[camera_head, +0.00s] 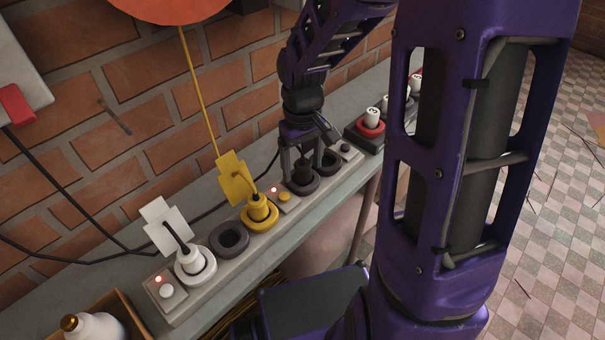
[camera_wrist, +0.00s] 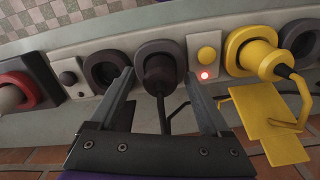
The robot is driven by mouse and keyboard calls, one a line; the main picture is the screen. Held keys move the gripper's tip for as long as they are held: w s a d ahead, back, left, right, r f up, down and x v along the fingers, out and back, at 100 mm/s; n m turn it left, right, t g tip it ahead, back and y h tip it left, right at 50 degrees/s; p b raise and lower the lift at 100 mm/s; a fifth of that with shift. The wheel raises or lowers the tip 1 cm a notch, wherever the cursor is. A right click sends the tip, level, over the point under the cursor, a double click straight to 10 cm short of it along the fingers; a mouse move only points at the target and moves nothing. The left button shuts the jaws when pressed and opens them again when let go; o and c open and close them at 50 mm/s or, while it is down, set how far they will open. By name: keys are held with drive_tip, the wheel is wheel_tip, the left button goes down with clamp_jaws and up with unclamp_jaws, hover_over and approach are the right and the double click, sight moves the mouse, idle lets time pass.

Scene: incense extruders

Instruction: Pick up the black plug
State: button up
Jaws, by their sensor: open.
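The black plug (camera_wrist: 158,72) sits in a dark round socket (camera_wrist: 176,50) on the grey power strip, its cord running toward the bottom of the wrist view. My gripper (camera_wrist: 157,84) is open, with one finger on each side of the plug. Whether the fingers touch it cannot be told. In the head view my gripper (camera_head: 304,158) points down over the black plug (camera_head: 302,174), which is partly hidden by the fingers.
A yellow plug (camera_head: 258,207) with a yellow tag stands nearby, and a white plug (camera_head: 190,259) with a white tag stands farther left. A lit red light (camera_wrist: 204,74) and yellow button (camera_wrist: 207,54) are beside the black plug. A brick wall rises behind.

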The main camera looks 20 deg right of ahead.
sight(303, 162)
drive_tip(key=shift+f, duration=0.3)
clamp_jaws()
idle(0.3)
wheel_tip(303, 162, up, 9)
drive_tip(key=p, duration=0.2)
drive_tip(key=shift+w+d+r+p, duration=0.1)
drive_tip(key=shift+p, duration=0.2)
drive_tip(key=w+d+f+p, duration=0.1)
drive_tip(key=w+d+p, duration=0.25)
drive_tip(key=d, duration=0.35)
drive_tip(key=shift+w+a+f+b, duration=0.1)
drive_tip(key=shift+f+b, duration=1.2)
drive_tip(key=shift+b, duration=0.05)
drive_tip(key=shift+a+f+b, duration=0.1)
drive_tip(key=shift+f+b, duration=1.2)
